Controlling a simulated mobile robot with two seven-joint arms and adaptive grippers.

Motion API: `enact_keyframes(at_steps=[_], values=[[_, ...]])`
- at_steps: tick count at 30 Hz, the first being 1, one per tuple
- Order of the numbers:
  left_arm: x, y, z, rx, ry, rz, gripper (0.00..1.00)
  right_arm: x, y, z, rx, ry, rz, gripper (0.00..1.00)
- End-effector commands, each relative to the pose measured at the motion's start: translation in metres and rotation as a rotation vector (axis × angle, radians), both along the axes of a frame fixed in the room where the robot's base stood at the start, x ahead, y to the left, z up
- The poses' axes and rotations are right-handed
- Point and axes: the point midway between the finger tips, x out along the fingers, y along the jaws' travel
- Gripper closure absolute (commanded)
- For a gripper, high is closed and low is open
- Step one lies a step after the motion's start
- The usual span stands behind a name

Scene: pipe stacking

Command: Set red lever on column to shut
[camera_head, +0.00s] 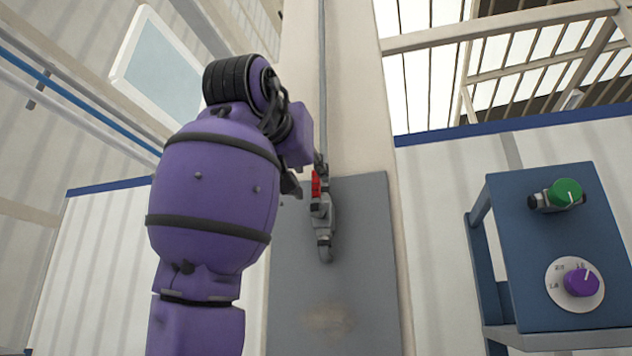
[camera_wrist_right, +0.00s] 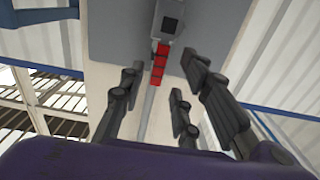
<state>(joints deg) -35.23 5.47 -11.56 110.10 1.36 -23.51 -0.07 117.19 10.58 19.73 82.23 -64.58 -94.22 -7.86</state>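The red lever (camera_head: 316,184) sits on a grey valve (camera_head: 326,215) on a pipe that runs up the column (camera_head: 352,90). The lever stands upright, roughly in line with the pipe. My right gripper (camera_head: 291,184) is just left of the lever in the head view, partly hidden by my purple arm. In the right wrist view the fingers of the right gripper (camera_wrist_right: 160,85) are spread apart, with the red lever (camera_wrist_right: 160,62) seen between and beyond them. I see no contact with the lever. My left gripper is not in view.
A grey plate (camera_head: 365,270) backs the valve on the column. At the right stands a blue panel (camera_head: 535,240) with a green knob (camera_head: 566,192) and a purple dial (camera_head: 581,282). The space between column and panel looks clear.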

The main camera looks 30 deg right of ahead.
Motion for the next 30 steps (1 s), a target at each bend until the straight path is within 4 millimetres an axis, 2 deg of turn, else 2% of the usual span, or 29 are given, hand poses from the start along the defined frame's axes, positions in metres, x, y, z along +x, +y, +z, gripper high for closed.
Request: enact_keyframes(at_steps=[7, 18, 19, 26, 30], values=[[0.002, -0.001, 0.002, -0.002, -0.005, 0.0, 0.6, 0.021, -0.027, 0.002, -0.001, -0.002, -0.001, 0.7], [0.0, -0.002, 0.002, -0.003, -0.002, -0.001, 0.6, 0.028, -0.033, 0.001, -0.002, -0.004, 0.001, 0.7], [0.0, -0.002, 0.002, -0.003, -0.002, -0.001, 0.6, 0.027, -0.033, 0.001, -0.002, -0.004, 0.001, 0.71], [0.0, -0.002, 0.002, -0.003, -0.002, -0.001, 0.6, 0.027, -0.033, 0.001, -0.002, -0.004, 0.001, 1.0], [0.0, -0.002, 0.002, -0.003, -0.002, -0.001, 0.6, 0.027, -0.033, 0.001, -0.002, -0.004, 0.001, 1.0]])
